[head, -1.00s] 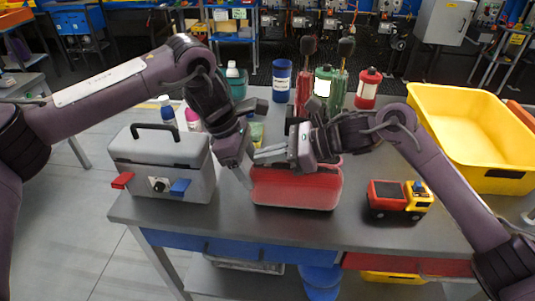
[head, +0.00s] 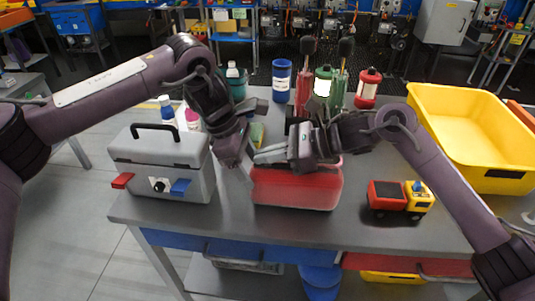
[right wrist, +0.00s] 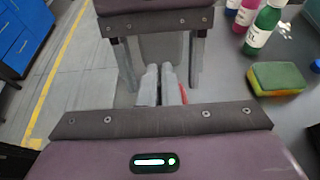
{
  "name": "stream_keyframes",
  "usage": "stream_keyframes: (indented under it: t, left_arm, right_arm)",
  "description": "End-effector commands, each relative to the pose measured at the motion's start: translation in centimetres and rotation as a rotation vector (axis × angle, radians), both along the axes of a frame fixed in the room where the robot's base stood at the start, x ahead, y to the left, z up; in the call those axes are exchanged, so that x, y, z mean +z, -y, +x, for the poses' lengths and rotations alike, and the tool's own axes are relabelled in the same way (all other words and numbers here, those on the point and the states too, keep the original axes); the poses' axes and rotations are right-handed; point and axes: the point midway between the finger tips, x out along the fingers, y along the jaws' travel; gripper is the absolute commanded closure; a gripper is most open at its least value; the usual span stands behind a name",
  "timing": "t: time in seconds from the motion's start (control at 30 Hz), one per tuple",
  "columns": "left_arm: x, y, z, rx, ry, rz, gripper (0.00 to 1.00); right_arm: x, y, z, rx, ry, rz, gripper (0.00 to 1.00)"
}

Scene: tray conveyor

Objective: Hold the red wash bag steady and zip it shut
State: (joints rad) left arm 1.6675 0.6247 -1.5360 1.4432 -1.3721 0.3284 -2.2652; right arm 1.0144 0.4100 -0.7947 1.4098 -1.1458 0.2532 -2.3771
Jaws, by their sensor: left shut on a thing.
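The red wash bag (head: 297,192) lies on the grey table in the middle of the head view. Its back part is hidden under my arms. My left gripper (head: 247,176) points down at the bag's left end and is shut on it. My right gripper (head: 258,155) lies level above the bag's left part, its fingers pointing left toward the left gripper. In the right wrist view its fingers (right wrist: 160,86) are close together, with a sliver of red beside them. Whether they hold the zip pull is hidden. The left gripper's fingers (right wrist: 160,68) stand just beyond them.
A grey toolbox (head: 155,155) stands close left of the bag. A toy truck (head: 398,198) and a yellow crate (head: 470,165) are on the right. Bottles and a sponge (right wrist: 277,78) stand behind. The table's front edge runs close before the bag.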

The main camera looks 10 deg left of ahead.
Motion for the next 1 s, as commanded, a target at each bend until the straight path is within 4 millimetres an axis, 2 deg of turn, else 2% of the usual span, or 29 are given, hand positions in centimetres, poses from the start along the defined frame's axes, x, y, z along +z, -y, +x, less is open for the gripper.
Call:
stream_keyframes:
  t: [0.23, 0.33, 0.47, 0.7, 0.83, 1.0]
  left_arm:
    - [-0.1, 0.0, -0.1, -0.001, -0.002, 0.001, 0.83]
    - [-0.1, 0.0, -0.1, -0.001, -0.002, 0.001, 0.83]
    - [-0.1, 0.0, -0.1, -0.001, -0.002, 0.001, 0.83]
    - [-0.1, -0.1, -0.1, -0.001, -0.002, 0.002, 0.83]
    - [-0.1, -0.1, -0.1, -0.001, -0.002, 0.002, 0.83]
    - [-0.1, -0.1, -0.1, -0.001, -0.002, 0.003, 0.83]
  right_arm:
    - [0.0, 0.1, 0.1, -0.002, 0.001, 0.000, 1.00]
    - [0.0, 1.1, 0.2, -0.004, 0.002, -0.001, 1.00]
    - [-0.1, 4.3, 0.3, -0.008, 0.002, -0.004, 1.00]
    - [-0.1, 11.3, 0.2, -0.008, 0.001, -0.005, 1.00]
    - [0.0, 13.7, 0.2, -0.007, 0.002, -0.004, 1.00]
    - [0.0, 14.8, 0.1, -0.005, 0.002, -0.002, 1.00]
